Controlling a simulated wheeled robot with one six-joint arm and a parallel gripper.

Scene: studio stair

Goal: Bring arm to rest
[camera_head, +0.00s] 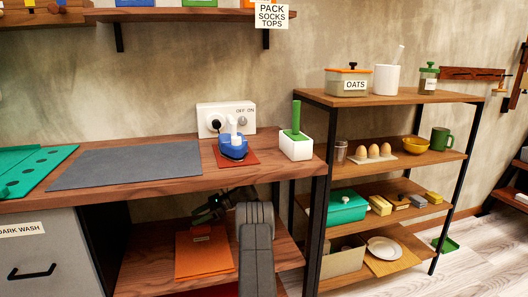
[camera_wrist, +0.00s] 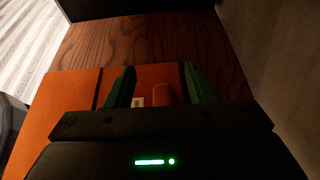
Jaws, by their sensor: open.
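My gripper (camera_head: 208,212) shows in the head view below the counter, above the lower shelf (camera_head: 270,246). My grey arm (camera_head: 256,240) reaches down in front of that shelf. In the wrist view the two green fingers of my gripper (camera_wrist: 160,84) stand apart. An orange folded item (camera_wrist: 70,95) lies beyond and below them on the wooden shelf. The same orange item (camera_head: 205,255) shows in the head view below my gripper.
The counter (camera_head: 120,194) above holds a grey mat (camera_head: 130,163), a blue iron (camera_head: 233,147) on a red pad and a white holder with a green handle (camera_head: 296,143). A shelf rack (camera_head: 455,97) with kitchen things stands to the right. A grey drawer unit (camera_head: 45,258) stands left.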

